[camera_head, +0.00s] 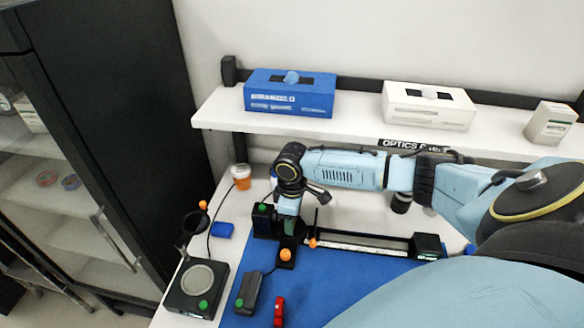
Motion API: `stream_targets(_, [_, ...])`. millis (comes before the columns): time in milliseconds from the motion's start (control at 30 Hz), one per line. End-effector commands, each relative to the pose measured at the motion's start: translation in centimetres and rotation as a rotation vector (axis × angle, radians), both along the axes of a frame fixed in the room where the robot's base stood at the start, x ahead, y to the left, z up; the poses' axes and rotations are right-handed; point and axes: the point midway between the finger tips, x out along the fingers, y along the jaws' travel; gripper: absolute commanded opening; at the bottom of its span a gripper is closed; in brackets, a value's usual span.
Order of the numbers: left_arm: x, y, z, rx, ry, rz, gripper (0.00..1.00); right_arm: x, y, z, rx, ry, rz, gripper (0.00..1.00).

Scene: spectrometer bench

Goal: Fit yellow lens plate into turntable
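My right arm comes in from the right, and its gripper (289,222) points down at the left end of a black bench rail. Its fingers are small and partly hidden by the wrist, so I cannot tell whether they are open or hold anything. I cannot make out a yellow lens plate. I cannot tell for certain which part is the turntable; a black box with a round grey disc (198,276) and a green knob stands at the table's front left. My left gripper is not in view.
A blue mat (330,283) covers much of the white table. The rail (360,243) lies across it. A dark device (248,292), a red item (279,311), a blue block (222,230) and an orange cup (241,176) stand around. A shelf (360,136) with boxes hangs above.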

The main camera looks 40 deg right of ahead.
Motion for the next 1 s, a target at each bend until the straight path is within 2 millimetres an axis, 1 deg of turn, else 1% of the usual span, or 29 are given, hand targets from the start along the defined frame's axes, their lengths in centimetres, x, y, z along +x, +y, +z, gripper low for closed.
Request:
stream_targets(233, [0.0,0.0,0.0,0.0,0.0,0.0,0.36,0.0,0.0,0.0,0.0,0.0,0.0,0.3])
stream_targets(267, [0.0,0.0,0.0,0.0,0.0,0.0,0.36,0.0,0.0,0.0,0.0,0.0,0.0,0.56])
stream_targets(400, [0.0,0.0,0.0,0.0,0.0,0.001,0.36,0.0,0.0,0.0,0.0,0.0,0.0,0.74])
stream_targets(433, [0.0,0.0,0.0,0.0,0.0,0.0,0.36,0.0,0.0,0.0,0.0,0.0,0.0,0.78])
stream_targets(467, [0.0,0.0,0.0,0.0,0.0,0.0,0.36,0.0,0.0,0.0,0.0,0.0,0.0,0.8])
stream_targets(767, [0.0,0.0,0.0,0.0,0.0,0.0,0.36,0.0,0.0,0.2,0.0,0.0,0.0,0.8])
stream_targets(867, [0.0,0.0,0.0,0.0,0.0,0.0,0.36,0.1,0.0,1.1,0.0,-0.002,-0.001,0.8])
stream_targets(1000, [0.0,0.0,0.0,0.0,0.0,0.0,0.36,0.1,0.0,3.7,-0.001,-0.004,0.002,0.8])
